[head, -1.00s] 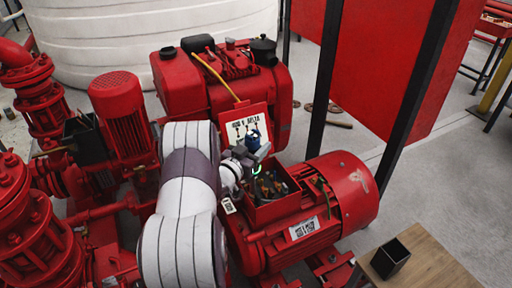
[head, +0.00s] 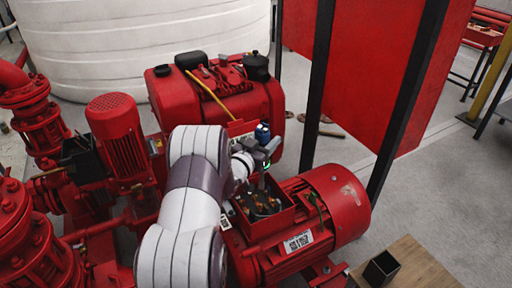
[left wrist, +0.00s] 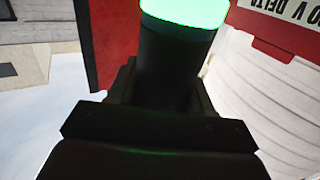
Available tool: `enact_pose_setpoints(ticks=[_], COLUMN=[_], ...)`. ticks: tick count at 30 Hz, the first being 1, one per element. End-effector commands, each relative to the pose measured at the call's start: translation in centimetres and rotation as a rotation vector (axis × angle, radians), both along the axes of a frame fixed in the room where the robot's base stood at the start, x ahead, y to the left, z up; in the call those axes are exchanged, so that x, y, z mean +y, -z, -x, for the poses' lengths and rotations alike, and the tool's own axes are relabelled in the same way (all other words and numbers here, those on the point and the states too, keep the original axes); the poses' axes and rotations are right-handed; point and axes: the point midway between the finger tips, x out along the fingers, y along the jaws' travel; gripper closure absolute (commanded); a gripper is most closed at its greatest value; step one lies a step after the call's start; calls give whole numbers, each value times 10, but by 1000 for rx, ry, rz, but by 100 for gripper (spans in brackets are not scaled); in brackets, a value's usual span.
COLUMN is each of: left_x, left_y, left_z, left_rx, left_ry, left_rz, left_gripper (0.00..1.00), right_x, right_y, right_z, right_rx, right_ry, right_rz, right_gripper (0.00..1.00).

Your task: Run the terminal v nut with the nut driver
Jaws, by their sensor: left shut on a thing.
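My left gripper (head: 264,150) is shut on the nut driver, over the open red terminal box (head: 284,219) of the motor. The nut driver (head: 262,131) shows a blue top above the jaws, and a grey shaft appears to run down toward the terminals (head: 262,203). In the left wrist view the nut driver (left wrist: 178,62) is a dark cylinder between the jaws with a bright green glowing end. The terminal v nut cannot be made out among the small terminals, and contact at the driver's tip cannot be told. My right gripper is not in view.
The red motor (head: 325,205) lies to the right. Red pumps (head: 35,235) crowd the left.

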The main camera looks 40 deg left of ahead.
Motion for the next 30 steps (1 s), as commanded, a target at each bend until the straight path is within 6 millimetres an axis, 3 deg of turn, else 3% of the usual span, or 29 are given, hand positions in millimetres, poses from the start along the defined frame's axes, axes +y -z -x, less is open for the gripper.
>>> enact_pose_setpoints(ticks=[11, 24, 30], left_x=[1, 1, 1], left_y=[7, 66, 80], left_z=[0, 0, 0], left_rx=[-3, -4, -3], left_ry=[-1, -1, -1], left_rz=[-1, -1, -1], left_gripper=[86, 86, 86], right_x=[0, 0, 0], right_y=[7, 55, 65], right_z=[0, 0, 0], right_rx=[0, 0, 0], right_ry=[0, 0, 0], right_rz=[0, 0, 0], right_gripper=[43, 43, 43])
